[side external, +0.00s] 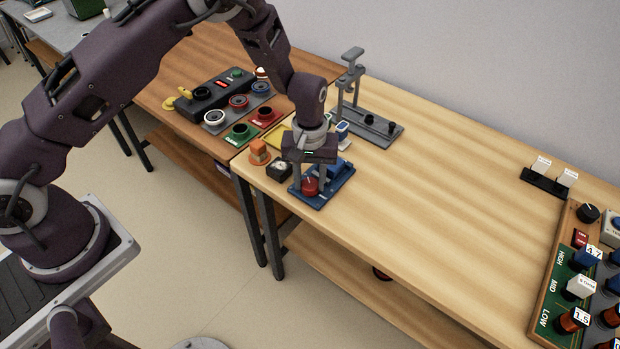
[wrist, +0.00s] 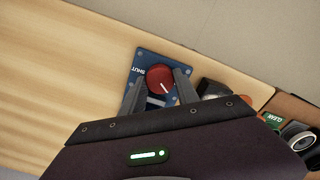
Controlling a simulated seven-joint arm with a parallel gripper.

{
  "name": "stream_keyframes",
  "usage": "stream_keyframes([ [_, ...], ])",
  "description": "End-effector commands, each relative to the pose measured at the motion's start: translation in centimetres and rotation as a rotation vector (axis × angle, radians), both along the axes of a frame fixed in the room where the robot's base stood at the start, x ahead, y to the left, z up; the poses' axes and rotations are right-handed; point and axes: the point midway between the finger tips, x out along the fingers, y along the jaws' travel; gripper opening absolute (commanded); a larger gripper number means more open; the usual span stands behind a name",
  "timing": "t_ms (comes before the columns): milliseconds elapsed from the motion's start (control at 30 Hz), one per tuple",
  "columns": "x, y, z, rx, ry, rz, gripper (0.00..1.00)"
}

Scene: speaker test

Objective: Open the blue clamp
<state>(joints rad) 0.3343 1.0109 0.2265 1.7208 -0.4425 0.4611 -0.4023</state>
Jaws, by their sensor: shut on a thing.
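The blue clamp (side external: 341,185) is a blue plate with a red round knob (side external: 310,187), near the front left edge of the light wood table. In the wrist view the plate (wrist: 146,59) bears the word SHUT left of the knob (wrist: 160,78), which has a white pointer line aimed down and slightly right. My gripper (side external: 309,187) reaches down over the clamp. Its two fingers stand on either side of the red knob in the wrist view (wrist: 159,84), shut on it. The lower part of the plate is hidden by my gripper there.
An orange knob (side external: 259,150) and a small black gauge (side external: 279,168) stand close left of the clamp. A grey stand with a tall post (side external: 350,85) is behind. A control panel (side external: 545,295) is at far right. The table's middle is clear.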

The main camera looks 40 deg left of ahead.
Motion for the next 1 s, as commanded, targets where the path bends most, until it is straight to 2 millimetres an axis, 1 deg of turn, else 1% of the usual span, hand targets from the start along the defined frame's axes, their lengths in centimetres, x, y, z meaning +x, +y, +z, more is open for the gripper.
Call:
stream_keyframes([
  [200, 0.16, -0.01, 0.14, 0.000, -0.005, 0.099, 0.00],
  [400, 0.17, -0.01, 0.14, 0.000, -0.005, 0.146, 0.00],
  [900, 0.18, 0.00, 0.15, -0.001, -0.006, 0.160, 0.00],
  [933, 0.19, 0.01, 0.14, -0.001, -0.006, 0.160, 0.41],
  [967, 0.17, 0.01, 0.14, 0.000, -0.005, 0.160, 0.46],
  [1000, 0.15, 0.01, 0.12, -0.001, -0.004, 0.160, 0.46],
])
